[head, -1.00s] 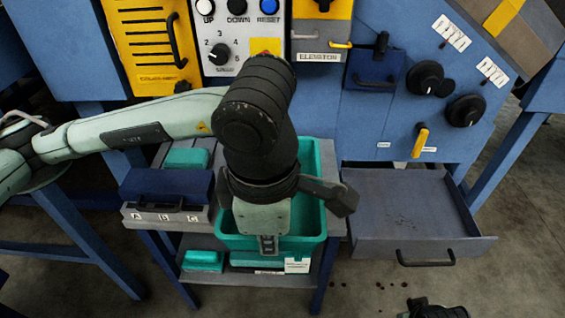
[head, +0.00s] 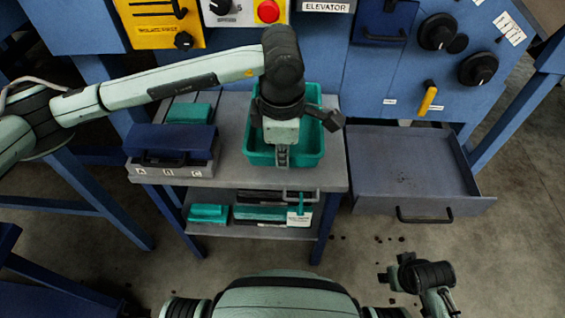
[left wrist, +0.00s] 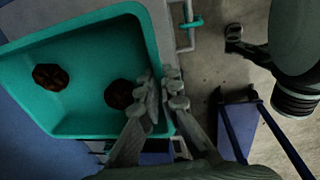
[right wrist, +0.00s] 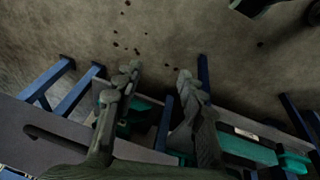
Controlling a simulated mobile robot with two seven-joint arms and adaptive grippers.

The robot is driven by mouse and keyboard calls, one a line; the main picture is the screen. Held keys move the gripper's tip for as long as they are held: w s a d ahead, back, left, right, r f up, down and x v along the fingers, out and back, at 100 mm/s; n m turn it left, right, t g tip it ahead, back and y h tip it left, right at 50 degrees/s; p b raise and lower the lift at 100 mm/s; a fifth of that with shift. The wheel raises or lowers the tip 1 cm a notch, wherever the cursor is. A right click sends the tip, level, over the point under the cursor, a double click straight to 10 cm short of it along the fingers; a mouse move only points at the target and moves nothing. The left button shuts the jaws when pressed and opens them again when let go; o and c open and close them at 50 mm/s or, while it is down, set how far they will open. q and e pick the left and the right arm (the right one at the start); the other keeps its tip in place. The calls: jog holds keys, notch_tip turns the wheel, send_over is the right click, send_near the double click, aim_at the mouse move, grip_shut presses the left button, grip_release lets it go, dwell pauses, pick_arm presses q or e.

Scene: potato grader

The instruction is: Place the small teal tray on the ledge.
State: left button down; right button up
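The small teal tray (head: 312,142) is at the grey table top (head: 335,172), to the right of the dark blue case. Two dark round lumps lie in it in the left wrist view (left wrist: 95,60). I cannot tell whether its base touches the table. My left gripper (head: 282,158) is over the tray's near side. In the left wrist view its fingers (left wrist: 162,88) straddle the tray wall, one inside and one outside, closed close on it. My right gripper (head: 392,268) is low at the right, away from the tray; its fingers are spread and empty in the right wrist view (right wrist: 158,80).
A dark blue case (head: 170,140) and a teal box (head: 188,112) share the table top. The lower shelf (head: 250,232) holds more teal and dark trays. An open grey drawer (head: 400,170) juts out at the right. The blue machine (head: 395,75) stands behind.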

pick_arm(q)
notch_tip(320, 180, down, 3)
jog(key=shift+f, duration=0.1)
pick_arm(e)
jog(key=shift+s+d+f, duration=0.15)
jog(key=shift+s+f, duration=0.2)
jog(key=shift+f, duration=0.45)
pick_arm(q)
jog(key=shift+f, duration=0.1)
pick_arm(e)
jog(key=shift+r, duration=0.15)
pick_arm(q)
jog(key=c, duration=2)
grip_release()
jog(key=shift+c, duration=0.2)
jog(key=shift+o, duration=1.6)
pick_arm(e)
jog(key=shift+w+r, duration=0.3)
jog(key=shift+r, duration=0.25)
jog(key=shift+d, duration=0.1)
jog(key=shift+s, duration=0.1)
